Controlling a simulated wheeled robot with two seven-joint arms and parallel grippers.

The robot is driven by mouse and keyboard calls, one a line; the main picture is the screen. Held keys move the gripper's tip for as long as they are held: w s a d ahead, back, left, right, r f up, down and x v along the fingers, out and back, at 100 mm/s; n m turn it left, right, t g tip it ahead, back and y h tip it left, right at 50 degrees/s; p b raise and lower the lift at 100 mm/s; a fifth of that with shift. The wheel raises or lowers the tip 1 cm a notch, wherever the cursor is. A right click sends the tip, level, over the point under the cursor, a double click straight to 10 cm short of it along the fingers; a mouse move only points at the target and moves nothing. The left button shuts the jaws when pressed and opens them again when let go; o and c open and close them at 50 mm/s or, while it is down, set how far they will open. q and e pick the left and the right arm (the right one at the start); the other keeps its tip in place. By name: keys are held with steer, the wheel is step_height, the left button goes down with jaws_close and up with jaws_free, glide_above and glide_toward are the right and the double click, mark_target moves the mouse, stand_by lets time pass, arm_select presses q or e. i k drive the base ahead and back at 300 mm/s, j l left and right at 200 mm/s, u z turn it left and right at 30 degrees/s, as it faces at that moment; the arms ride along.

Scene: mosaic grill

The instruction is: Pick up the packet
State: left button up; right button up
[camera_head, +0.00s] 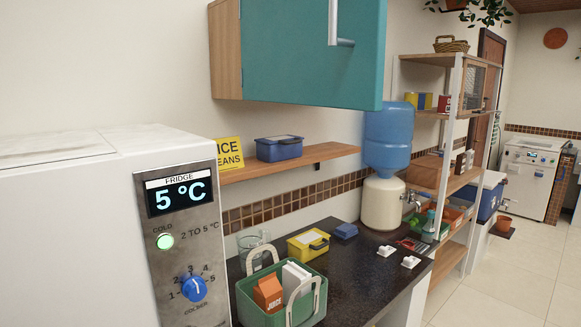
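No gripper of mine shows in the head view. I cannot tell for sure which thing is the packet. A yellow card-like thing (230,153) with dark lettering ending in "ICE" and "EANS" stands on the wooden wall shelf, its left part cut off by the fridge. A green basket (262,309) with pale handles on the dark counter holds an orange juice carton (268,293) and a white boxy item (296,277).
The fridge (75,230) fills the left. A teal cabinet door (300,55) hangs above the shelf (300,160), which also holds a blue box (279,148). On the counter (355,270) are a yellow box (308,244) and a water dispenser (384,200).

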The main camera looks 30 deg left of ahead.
mark_target(293, 275)
steer(key=i+l+u, duration=0.25)
steer(key=i, duration=0.25)
steer(key=i+l+u, duration=0.3)
steer(key=i, duration=0.15)
